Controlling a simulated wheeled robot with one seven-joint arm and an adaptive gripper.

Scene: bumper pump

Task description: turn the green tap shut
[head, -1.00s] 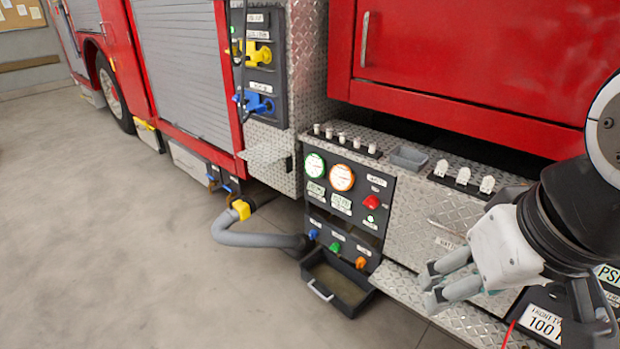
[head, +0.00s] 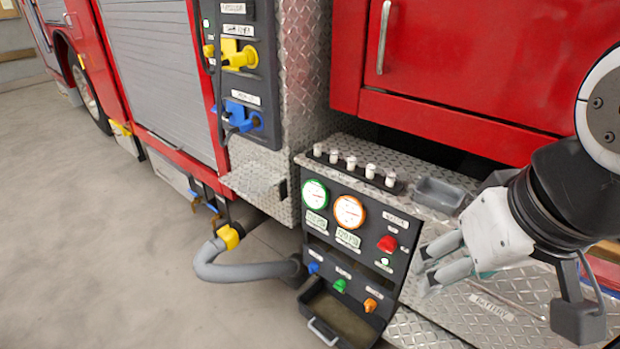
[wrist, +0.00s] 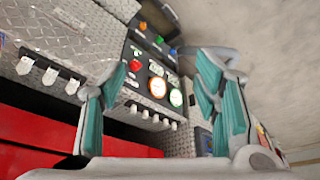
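The green tap (head: 340,285) sits low on the black pump panel (head: 325,233), between a blue tap (head: 313,268) on its left and an orange tap (head: 370,305) on its right. It also shows small near the top of the wrist view (wrist: 157,40). My gripper (head: 430,268) is to the right of the panel in the head view, apart from the tap. In the wrist view its two teal-padded fingers (wrist: 160,95) stand wide apart with nothing between them.
A drip tray (head: 345,322) with a handle juts out below the taps. A grey hose (head: 245,271) with a yellow coupling curves out left of the panel. A row of white switches (head: 353,166) and a grey bin (head: 440,193) lie on the tread-plate ledge. Open floor lies to the left.

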